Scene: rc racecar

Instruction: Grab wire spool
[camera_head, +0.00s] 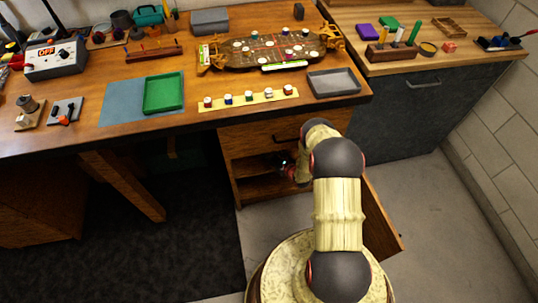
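I cannot make out a wire spool for certain. My arm reaches over to the wooden cabinet under the workbench. My gripper (282,163) is at the cabinet's dark opening, small and partly hidden by the arm's wrist. Its fingers cannot be told apart, and neither can anything between them. The open drawer or shelf space (250,190) around it is in shadow, so its contents are unclear. A dark round, spool-like item (122,19) stands at the back left of the bench, away from my gripper.
The workbench holds a green tray (163,92), a grey tray (334,82), a strip of small jars (248,98), a racecar chassis (265,51) and a power supply (56,58). A brown panel (384,215) stands open right of my arm. Grey floor (440,220) is clear at right.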

